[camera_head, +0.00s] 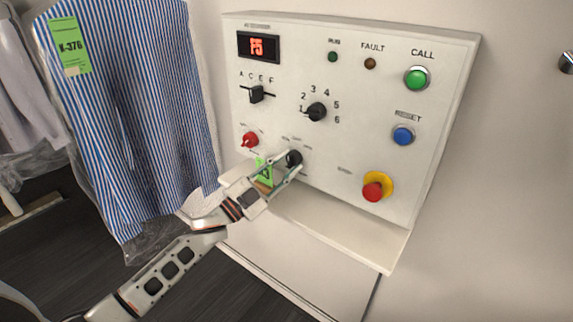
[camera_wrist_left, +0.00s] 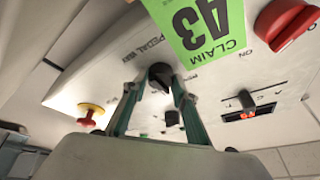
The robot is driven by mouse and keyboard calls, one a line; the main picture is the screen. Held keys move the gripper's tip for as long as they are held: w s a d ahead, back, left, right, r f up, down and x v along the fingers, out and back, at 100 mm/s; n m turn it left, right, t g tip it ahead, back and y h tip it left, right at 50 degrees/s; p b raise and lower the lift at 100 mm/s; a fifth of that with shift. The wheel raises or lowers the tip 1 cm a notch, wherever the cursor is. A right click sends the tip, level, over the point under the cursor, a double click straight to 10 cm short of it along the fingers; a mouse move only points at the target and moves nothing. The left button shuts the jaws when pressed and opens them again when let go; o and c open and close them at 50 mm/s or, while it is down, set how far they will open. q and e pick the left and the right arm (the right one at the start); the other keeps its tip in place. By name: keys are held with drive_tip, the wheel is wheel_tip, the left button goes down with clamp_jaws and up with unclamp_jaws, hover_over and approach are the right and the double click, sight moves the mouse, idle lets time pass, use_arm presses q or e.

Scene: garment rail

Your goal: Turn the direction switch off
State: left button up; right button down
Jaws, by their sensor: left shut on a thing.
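A small black rotary knob (camera_head: 294,158), which I take for the direction switch, sits low on the white control panel, right of the red knob (camera_head: 250,139). My left gripper (camera_head: 284,160) is at it, with a finger on either side. In the left wrist view the black knob (camera_wrist_left: 160,74) shows between the two fingertips (camera_wrist_left: 154,82), and the gripper is shut on it. The lettering there includes "PEDAL"; which position the knob points to cannot be told. My right gripper is out of view.
A green claim tag (camera_head: 264,173) is beside the fingers. The panel (camera_head: 330,180) also bears a numbered dial (camera_head: 317,111), a slider (camera_head: 257,94), green (camera_head: 417,78) and blue (camera_head: 403,135) buttons and a red-yellow stop button (camera_head: 373,191). A striped shirt (camera_head: 135,110) hangs left.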

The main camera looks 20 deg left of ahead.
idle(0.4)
use_arm(q)
drive_tip(key=o, duration=1.1)
drive_tip(key=v, duration=1.2)
drive_tip(key=shift+f, duration=0.1)
